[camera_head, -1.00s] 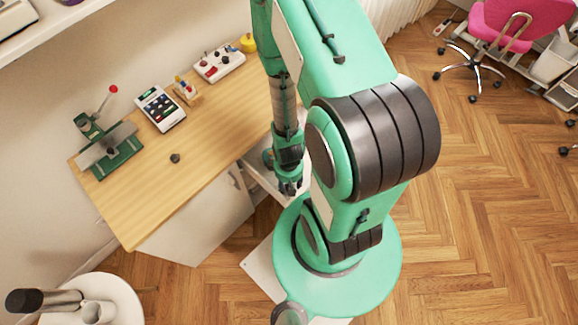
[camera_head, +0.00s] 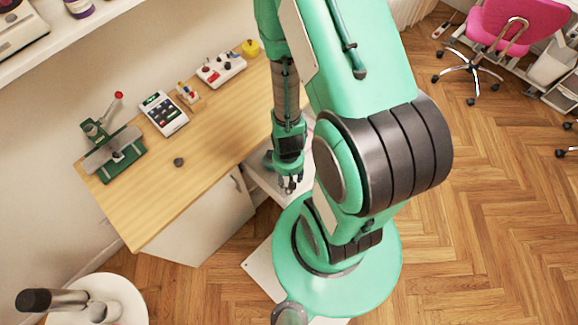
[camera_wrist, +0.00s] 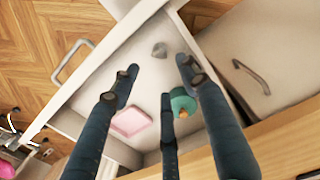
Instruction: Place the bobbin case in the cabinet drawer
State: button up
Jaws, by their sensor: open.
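The open cabinet drawer (camera_wrist: 145,88) lies below my gripper (camera_wrist: 158,78) in the wrist view. A small grey metallic piece, which looks like the bobbin case (camera_wrist: 160,50), lies on the drawer floor near one wall. My gripper is open, its dark fingers spread above the drawer with nothing between them. The piece lies apart from the fingertips. In the head view my gripper (camera_head: 289,186) hangs over the drawer (camera_head: 263,184), beside the wooden table; the drawer's inside is mostly hidden there by my arm.
The drawer also holds a pink block (camera_wrist: 131,121) and a green spool (camera_wrist: 183,104). A closed cabinet front with a handle (camera_wrist: 252,77) is beside it. The wooden table (camera_head: 215,145) carries a small dark piece (camera_head: 178,162), a green press (camera_head: 122,164) and several devices along the wall.

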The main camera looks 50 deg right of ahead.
dwell(0.3)
jog(key=w+a+r+t, duration=0.2)
jog(key=w+r, duration=0.5)
jog(key=r, duration=0.6)
jog(key=w+a+r+t, duration=0.15)
jog(key=w+r, duration=0.45)
jog(key=r, duration=0.8)
jog(key=s+a+r, duration=0.2)
jog(key=s+r, duration=0.1)
jog(key=r, duration=0.5)
jog(key=s+a+r+t, duration=0.1)
jog(key=s+a+r, duration=0.1)
jog(key=r, duration=0.7)
jog(key=s+a+r+t, duration=0.1)
jog(key=s+a+r, duration=0.2)
jog(key=r, duration=0.5)
jog(key=shift+s+a+r+m, duration=0.15)
jog(key=shift+s+a+m, duration=0.25)
jog(key=shift+a, duration=0.1)
jog(key=shift+f, duration=0.25)
